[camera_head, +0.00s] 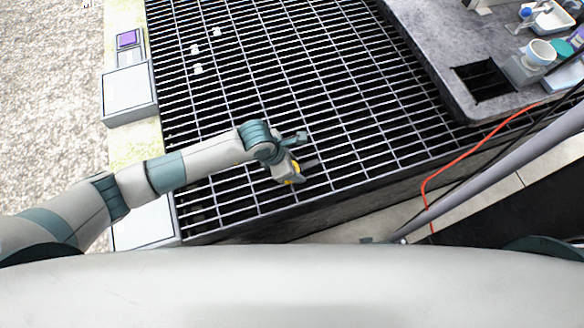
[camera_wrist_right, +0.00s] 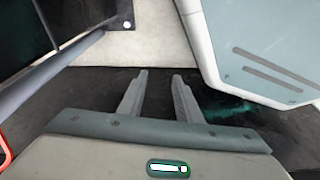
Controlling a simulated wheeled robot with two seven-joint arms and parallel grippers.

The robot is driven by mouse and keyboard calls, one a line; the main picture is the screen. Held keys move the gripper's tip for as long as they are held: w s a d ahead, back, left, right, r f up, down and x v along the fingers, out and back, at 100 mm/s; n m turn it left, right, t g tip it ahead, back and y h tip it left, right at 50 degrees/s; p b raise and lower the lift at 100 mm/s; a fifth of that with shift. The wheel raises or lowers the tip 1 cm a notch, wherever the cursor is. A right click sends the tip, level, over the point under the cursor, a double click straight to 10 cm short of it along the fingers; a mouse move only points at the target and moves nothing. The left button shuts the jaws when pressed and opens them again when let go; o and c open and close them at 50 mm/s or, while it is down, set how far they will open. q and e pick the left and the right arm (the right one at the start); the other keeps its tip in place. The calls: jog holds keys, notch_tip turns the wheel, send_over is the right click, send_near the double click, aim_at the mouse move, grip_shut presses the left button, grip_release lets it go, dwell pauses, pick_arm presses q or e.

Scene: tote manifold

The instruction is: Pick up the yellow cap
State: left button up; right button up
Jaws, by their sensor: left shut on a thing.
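My left gripper (camera_head: 305,153) is over the dark metal grating near its front edge. A small yellow patch, the yellow cap (camera_head: 295,179), shows at the gripper. The gripper is shut on it, and the hand hides most of it. I cannot tell from above whether the cap touches the grating. In the right wrist view, my right gripper (camera_wrist_right: 160,75) is open, with a gap between its two fingers and nothing between them.
Several small white pieces (camera_head: 198,69) lie on the grating (camera_head: 330,90). A grey counter (camera_head: 430,40) with a square opening stands at the right, carrying a white cup (camera_head: 541,52). An orange hose (camera_head: 455,160) runs below it. Pale boxes (camera_head: 128,90) line the left edge.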

pick_arm(q)
jog(key=shift+r, duration=0.1)
